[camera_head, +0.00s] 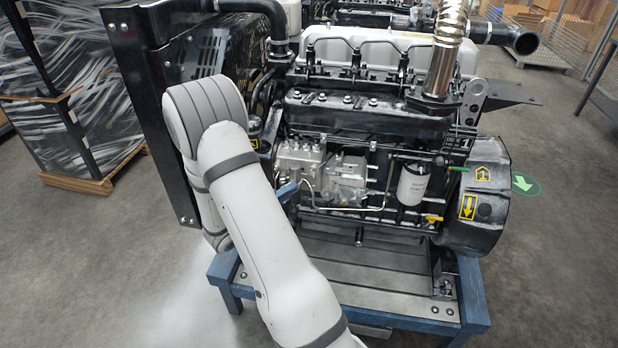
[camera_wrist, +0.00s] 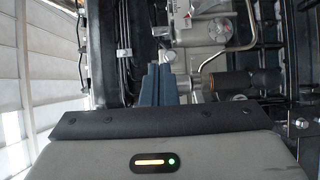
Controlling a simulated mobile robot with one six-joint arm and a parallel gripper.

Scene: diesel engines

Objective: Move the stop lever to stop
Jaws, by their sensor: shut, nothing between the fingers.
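The diesel engine (camera_head: 370,110) stands on a blue-framed stand (camera_head: 480,310). Its silver injection pump (camera_head: 320,165) is on the near side, and its metal housing also shows at the top of the wrist view (camera_wrist: 208,32). A small white-and-red label (camera_wrist: 184,14) is on that housing. I cannot clearly make out the stop lever in either view. My gripper's blue fingers (camera_wrist: 158,84) are together and empty, pointing at the area just below the pump housing. In the head view the blue fingers (camera_head: 287,190) show just left of and below the pump, partly hidden by my arm.
A white filter (camera_head: 413,184), a green handle (camera_head: 458,169) and a yellow handle (camera_head: 433,219) are right of the pump. A thin metal pipe (camera_wrist: 243,42) curves close to the fingers' right. The black radiator frame (camera_head: 150,100) stands left. A wrapped pallet (camera_head: 75,90) is farther left.

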